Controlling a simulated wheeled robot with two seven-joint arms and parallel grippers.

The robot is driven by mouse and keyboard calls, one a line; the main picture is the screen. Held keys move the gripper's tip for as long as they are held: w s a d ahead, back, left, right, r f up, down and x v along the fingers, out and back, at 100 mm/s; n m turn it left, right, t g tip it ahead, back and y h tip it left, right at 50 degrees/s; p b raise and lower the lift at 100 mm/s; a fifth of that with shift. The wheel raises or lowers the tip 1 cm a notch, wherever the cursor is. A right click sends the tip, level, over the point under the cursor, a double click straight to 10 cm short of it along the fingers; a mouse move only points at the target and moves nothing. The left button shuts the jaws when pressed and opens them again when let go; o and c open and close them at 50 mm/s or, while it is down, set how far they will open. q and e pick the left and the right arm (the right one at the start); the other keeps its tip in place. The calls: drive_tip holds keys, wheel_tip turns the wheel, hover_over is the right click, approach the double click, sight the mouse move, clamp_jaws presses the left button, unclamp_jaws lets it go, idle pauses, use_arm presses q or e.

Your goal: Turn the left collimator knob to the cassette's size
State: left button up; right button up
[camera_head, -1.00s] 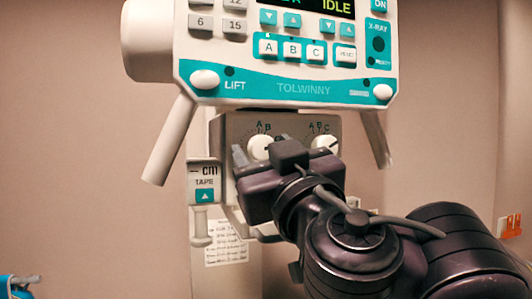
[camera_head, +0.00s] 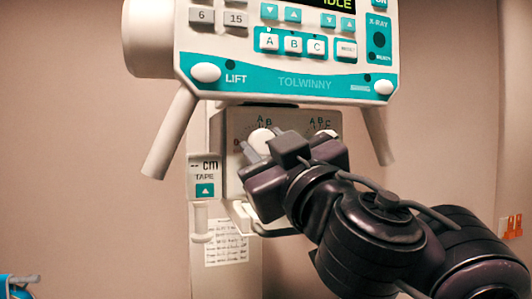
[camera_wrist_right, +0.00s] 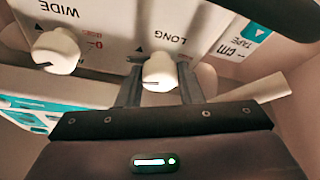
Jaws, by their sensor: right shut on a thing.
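The left collimator knob (camera_head: 263,139) is round and white, on the pale collimator face below the console, under the letters A and B. In the right wrist view the knob (camera_wrist_right: 160,72), by the word LONG, sits between my two fingers and has a dark pointer line. My right gripper (camera_wrist_right: 160,88) is shut on it. In the head view the gripper (camera_head: 264,148) comes in from the lower right and hides part of the face. The right collimator knob (camera_wrist_right: 56,52), by the word WIDE, stands free. The cassette is not visible. My left gripper is not in view.
The console (camera_head: 215,85) with keys and a display reading IDLE hangs just above, with pale handles (camera_head: 170,136) angled down either side. A tape unit (camera_head: 203,177) is left of the collimator. A paper chart (camera_head: 226,243) is below.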

drive_tip(key=shift+n+g+y, duration=0.3)
drive_tip(key=shift+n, duration=0.3)
drive_tip(key=shift+d+r+n+g+y+p, duration=0.1)
drive_tip(key=shift+n+g+y+p, duration=0.2)
drive_tip(key=shift+n+g+p, duration=1.6)
drive_tip(key=shift+d+r+n+t+y+p, duration=0.1)
drive_tip(key=shift+n+y+p, duration=0.2)
drive_tip(key=shift+n+p, duration=1.9)
drive_tip(key=shift+r+n+g+y+p, duration=0.1)
drive_tip(key=shift+n+g+y+p, duration=0.45)
drive_tip(key=shift+n, duration=2.95)
drive_tip(key=shift+f+g+h, duration=0.1)
drive_tip(key=shift+g+h, duration=0.25)
drive_tip(key=shift+g, duration=0.1)
drive_tip(key=o, duration=1)
